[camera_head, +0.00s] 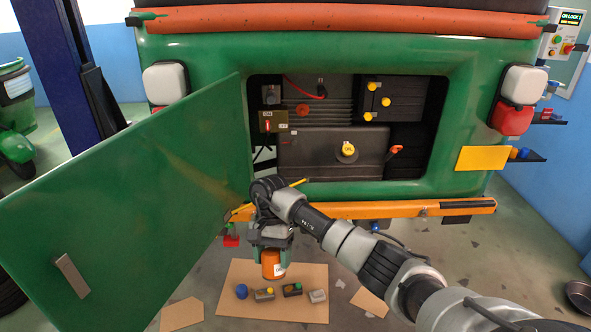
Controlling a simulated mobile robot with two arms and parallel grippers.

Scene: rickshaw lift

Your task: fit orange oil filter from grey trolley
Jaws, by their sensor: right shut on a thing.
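My right gripper (271,252) points down in the lower middle of the head view. It is shut on an orange oil filter (273,266), a short cylinder with a white label. The filter appears over the back part of a cardboard sheet; I cannot tell its exact height above it. Behind my right arm, the open bay of the green rickshaw (215,62) shows a dark engine block (312,150) with a yellow oil cap (346,150). No grey trolley can be made out. My left gripper is not in view.
The green door (130,200) swings out wide on the left. An orange lift beam (400,209) runs below the bay. The cardboard sheet (235,312) on the floor holds a blue cylinder (242,291) and several small parts. A dark pan (579,297) lies at right.

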